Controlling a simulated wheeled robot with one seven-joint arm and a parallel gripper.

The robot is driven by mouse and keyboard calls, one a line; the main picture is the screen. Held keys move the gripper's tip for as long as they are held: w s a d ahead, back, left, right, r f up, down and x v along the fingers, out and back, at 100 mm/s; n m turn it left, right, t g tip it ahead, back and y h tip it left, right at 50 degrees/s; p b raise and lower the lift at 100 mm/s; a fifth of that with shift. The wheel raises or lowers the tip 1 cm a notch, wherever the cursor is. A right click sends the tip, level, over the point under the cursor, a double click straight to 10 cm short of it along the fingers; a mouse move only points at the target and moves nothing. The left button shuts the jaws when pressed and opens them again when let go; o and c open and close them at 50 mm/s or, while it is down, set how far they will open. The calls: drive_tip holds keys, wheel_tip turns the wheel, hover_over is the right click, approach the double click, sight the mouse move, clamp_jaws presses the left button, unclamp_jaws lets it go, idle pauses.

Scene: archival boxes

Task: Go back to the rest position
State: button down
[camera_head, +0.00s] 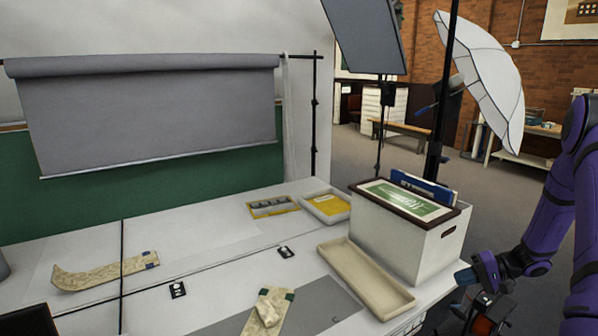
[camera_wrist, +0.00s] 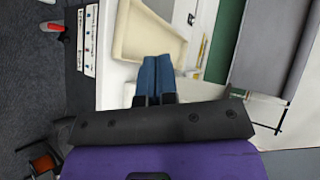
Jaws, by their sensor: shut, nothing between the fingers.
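My gripper (camera_head: 466,276) is at the lower right in the head view, off the table's right edge and in front of the white archival box. In the wrist view its two blue fingers (camera_wrist: 155,76) lie side by side, shut with nothing between them. Beyond the fingertips in that view is the cream tray (camera_wrist: 148,36), apart from them. My purple arm comes down from the right side of the head view.
The white box (camera_head: 400,238) with a framed green print (camera_head: 408,200) on top stands at the table's right end. The empty cream tray (camera_head: 335,253) lies beside it. Shallow yellow-lined trays (camera_head: 329,206) and pale fragments (camera_head: 100,274) lie on the table. A white umbrella (camera_head: 487,75) stands behind.

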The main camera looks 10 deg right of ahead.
drive_tip(key=s+a+r+n+g+h, duration=0.25)
drive_tip(key=a+r, duration=0.55)
drive_tip(key=r, duration=0.4)
drive_tip(key=s+a+r+n+g+h, duration=0.1)
drive_tip(key=s+a+r+g+h, duration=0.15)
drive_tip(key=a+r, duration=0.75)
drive_tip(key=s+a+r+n+t+h, duration=0.1)
drive_tip(key=s+a+r+t+h, duration=0.1)
drive_tip(key=s+r, duration=0.5)
drive_tip(key=s+a+r+n+t+h, duration=0.1)
drive_tip(key=s+a+r+t+h, duration=0.2)
drive_tip(key=s+r, duration=0.4)
drive_tip(key=s+a+h, duration=0.1)
drive_tip(key=s+a, duration=0.1)
drive_tip(key=s, duration=0.5)
